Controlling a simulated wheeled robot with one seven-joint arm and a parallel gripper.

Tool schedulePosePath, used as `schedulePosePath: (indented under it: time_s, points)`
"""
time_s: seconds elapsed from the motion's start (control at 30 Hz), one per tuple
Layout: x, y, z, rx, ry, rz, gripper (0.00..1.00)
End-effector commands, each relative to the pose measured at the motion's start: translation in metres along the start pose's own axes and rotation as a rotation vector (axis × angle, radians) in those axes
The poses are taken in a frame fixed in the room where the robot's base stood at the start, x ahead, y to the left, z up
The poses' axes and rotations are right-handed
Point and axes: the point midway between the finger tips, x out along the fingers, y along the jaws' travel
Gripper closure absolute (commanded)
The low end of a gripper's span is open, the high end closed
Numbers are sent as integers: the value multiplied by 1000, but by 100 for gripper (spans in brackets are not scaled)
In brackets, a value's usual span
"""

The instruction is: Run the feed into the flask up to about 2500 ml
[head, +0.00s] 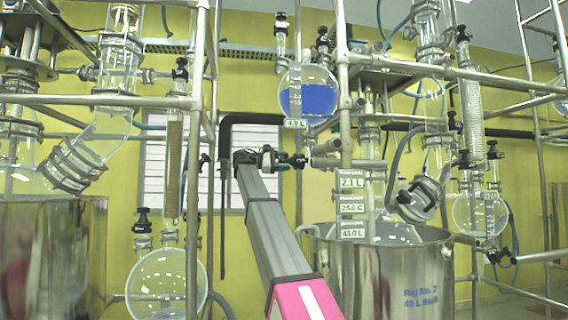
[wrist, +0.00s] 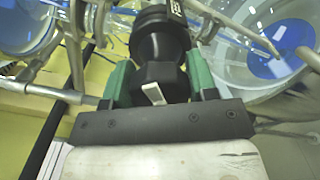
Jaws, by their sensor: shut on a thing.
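The round feed vessel (head: 308,92) holds blue liquid and hangs upper centre, its tag (head: 296,123) reading about 4.3 L. Below it is a valve with a black knob (wrist: 160,45). My gripper (head: 268,158) is shut on this knob; the green fingers (wrist: 160,82) flank it in the wrist view. The flask (head: 385,233) sits in the steel bath, mostly hidden by the wall in the head view. In the wrist view, blue liquid (wrist: 272,50) shows in glass at right, apparently the flask. The display (head: 350,182) reads 2.1 L. Flow through the valve cannot be made out.
Metal frame posts (head: 195,200) and rails surround the valve. Another round flask (head: 165,285) hangs at lower left, and a second steel bath (head: 50,250) stands at far left.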

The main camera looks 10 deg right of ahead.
Motion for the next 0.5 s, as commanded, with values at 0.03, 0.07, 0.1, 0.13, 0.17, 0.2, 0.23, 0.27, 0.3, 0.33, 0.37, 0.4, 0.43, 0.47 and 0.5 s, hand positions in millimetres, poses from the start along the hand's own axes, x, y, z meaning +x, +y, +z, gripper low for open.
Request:
schedulePosePath:
  time_s: [0.03,0.07,0.1,0.13,0.17,0.2,0.23,0.27,0.3,0.33,0.37,0.4,0.43,0.47,0.5]
  points:
    - [0,0,0,43,0,0,71]
    - [0,0,0,72,0,0,71]
    - [0,0,0,110,0,0,71]
    - [0,0,0,138,0,0,71]
    - [0,0,0,167,0,0,71]
    - [0,0,0,205,0,0,71]
    - [0,0,0,233,0,0,71]
    - [0,-1,0,262,0,0,71]
    - [0,-1,0,299,0,0,71]
    - [0,-1,0,328,0,0,71]
    - [0,-1,0,357,0,0,71]
    - [0,-1,0,394,0,0,71]
    - [0,-1,0,423,0,0,71]
    - [0,-1,0,452,0,0,71]
    - [0,-1,0,489,0,0,71]
